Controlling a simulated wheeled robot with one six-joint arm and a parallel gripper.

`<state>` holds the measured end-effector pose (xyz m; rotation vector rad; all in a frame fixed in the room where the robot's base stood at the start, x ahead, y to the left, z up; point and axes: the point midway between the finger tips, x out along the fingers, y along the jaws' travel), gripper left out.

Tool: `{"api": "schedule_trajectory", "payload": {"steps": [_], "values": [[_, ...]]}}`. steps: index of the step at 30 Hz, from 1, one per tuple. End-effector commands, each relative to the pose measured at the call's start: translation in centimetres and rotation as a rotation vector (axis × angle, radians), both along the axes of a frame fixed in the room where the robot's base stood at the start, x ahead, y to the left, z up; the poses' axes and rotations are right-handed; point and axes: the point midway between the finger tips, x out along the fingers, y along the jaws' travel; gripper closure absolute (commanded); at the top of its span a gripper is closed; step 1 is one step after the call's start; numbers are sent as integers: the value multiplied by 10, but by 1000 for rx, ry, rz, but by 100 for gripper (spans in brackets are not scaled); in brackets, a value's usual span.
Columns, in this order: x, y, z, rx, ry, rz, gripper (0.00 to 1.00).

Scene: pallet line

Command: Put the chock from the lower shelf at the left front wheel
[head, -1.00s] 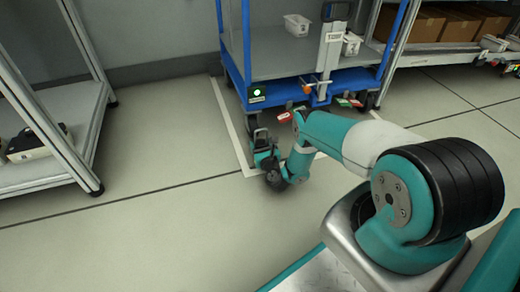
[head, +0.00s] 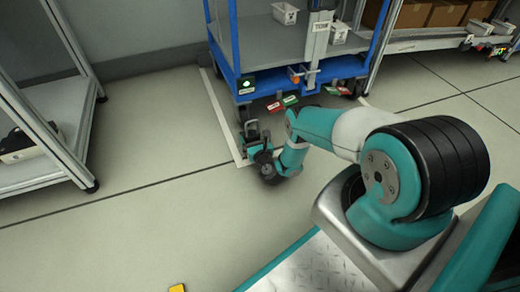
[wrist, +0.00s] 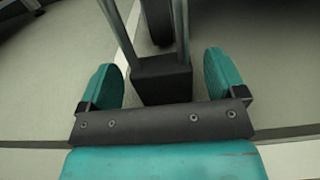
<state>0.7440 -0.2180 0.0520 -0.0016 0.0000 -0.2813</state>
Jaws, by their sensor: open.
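The chock (wrist: 162,80) is a dark block with two grey upright rods. In the wrist view it stands between and just beyond my gripper's teal fingers, with a gap on each side. My gripper (head: 251,140) is open, low at the floor by the cart's near left corner. It also shows in the wrist view (wrist: 165,88). The left front wheel (head: 244,113) of the blue cart (head: 295,82) is just behind the chock. The wheel's dark tyre (wrist: 158,20) also shows in the wrist view. Whether chock and tyre touch, I cannot tell.
A white floor line (head: 222,120) runs along the cart's left side. A metal shelf rack (head: 70,105) stands at the left, with a black and white item (head: 22,143) on its lower shelf. A yellow thing (head: 177,288) shows at the bottom edge. The floor between is clear.

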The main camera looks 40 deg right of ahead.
Motion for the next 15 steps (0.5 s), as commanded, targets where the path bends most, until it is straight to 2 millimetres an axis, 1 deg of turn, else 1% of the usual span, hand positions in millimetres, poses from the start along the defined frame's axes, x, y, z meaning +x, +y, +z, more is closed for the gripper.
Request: {"api": "schedule_trajectory", "payload": {"steps": [1,5,12,15], "values": [[-8,2,9,1,3,-1,11],[-29,8,9,1,4,-1,11],[-71,20,6,1,3,-1,11],[-84,24,5,2,2,-1,11]]}}
